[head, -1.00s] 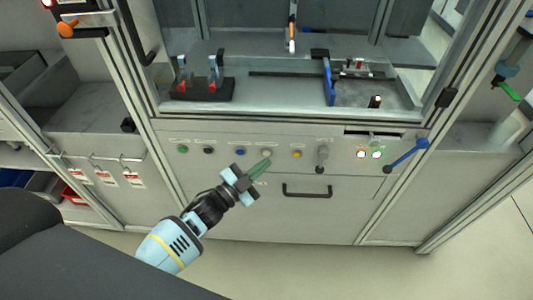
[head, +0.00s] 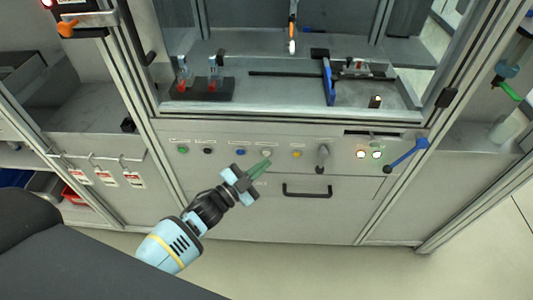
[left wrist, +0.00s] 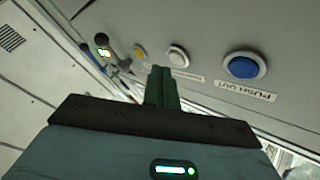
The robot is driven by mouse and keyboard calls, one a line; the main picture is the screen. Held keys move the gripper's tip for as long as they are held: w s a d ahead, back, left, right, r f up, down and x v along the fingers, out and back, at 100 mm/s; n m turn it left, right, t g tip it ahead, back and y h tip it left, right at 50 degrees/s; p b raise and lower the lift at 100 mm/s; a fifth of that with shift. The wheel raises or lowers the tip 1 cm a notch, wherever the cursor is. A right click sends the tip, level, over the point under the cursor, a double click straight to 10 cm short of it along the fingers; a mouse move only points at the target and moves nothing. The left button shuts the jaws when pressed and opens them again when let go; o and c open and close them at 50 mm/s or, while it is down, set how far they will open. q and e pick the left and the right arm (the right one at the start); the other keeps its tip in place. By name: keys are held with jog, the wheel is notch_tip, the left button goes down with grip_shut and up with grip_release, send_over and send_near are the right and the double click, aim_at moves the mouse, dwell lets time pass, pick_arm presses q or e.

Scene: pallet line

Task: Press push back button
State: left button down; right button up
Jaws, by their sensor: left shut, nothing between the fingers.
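A row of buttons sits on the grey cabinet front. The blue button (left wrist: 244,66) has a label reading PUSH OUT in the left wrist view; it also shows in the head view (head: 241,152). Beside it is a white button (head: 266,153), also in the left wrist view (left wrist: 178,56), with a label too small and partly hidden to read. My left gripper (head: 267,163) is shut and empty, its green fingers pointing at the panel just below the white button. Whether the tips touch the panel I cannot tell. My right gripper is not in view.
A yellow button (head: 296,155), a grey knob (head: 322,157) and two lit buttons (head: 368,155) lie to the right. A green button (head: 182,149) and a black button (head: 208,151) lie to the left. A drawer handle (head: 307,191) and a blue lever (head: 408,155) stick out from the cabinet.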

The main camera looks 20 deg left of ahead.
pick_arm(q)
jog(key=shift+w+a, duration=0.1)
jog(key=shift+w, duration=0.1)
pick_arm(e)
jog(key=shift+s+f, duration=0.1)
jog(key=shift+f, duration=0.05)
pick_arm(q)
jog(key=shift+w, duration=0.25)
